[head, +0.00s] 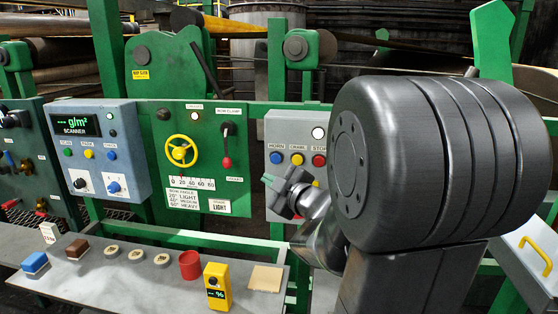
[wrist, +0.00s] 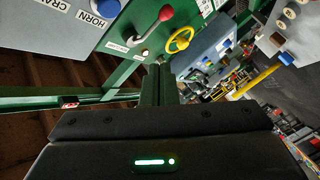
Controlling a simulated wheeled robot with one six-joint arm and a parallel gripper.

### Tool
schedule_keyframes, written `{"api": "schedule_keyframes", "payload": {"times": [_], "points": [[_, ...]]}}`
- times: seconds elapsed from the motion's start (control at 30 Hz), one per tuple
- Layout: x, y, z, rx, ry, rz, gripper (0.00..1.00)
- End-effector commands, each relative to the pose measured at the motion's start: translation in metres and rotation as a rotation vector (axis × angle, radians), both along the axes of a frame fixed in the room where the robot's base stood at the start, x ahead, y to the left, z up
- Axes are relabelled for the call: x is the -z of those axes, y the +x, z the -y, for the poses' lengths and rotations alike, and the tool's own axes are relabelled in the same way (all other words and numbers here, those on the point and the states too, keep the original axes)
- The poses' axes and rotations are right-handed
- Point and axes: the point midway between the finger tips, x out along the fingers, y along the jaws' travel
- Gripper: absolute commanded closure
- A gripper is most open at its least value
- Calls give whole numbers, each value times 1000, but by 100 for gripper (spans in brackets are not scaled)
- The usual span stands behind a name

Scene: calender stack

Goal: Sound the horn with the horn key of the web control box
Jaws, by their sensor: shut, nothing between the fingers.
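The web control box (head: 287,128) is a pale grey panel right of centre in the head view, with its lamp (head: 318,133) looking white. Its blue horn key (head: 276,157) sits left of a yellow crawl key (head: 297,159) and a red stop key (head: 319,160). My gripper (head: 270,182) is shut and empty, just below the horn key in the picture; the exact gap to the panel is unclear. In the wrist view the blue horn key (wrist: 107,8) shows at the top edge beside its HORN label, partly cut off.
A green panel with a yellow handwheel (head: 180,151) and a red-knobbed lever (head: 227,162) stands left of the box. A scanner box (head: 92,120) is further left. Below, a grey bench (head: 130,288) carries a yellow meter (head: 217,287) and a red cup (head: 190,265).

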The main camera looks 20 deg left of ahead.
Motion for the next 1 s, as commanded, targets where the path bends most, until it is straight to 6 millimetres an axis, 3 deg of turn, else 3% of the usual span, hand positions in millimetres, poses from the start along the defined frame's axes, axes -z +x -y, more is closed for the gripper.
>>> {"api": "schedule_keyframes", "payload": {"times": [0.27,0.7,1.0], "points": [[-1,10,-2,1,-1,0,100],[0,67,-16,1,-1,0,100],[0,85,-20,0,0,0,100]]}}
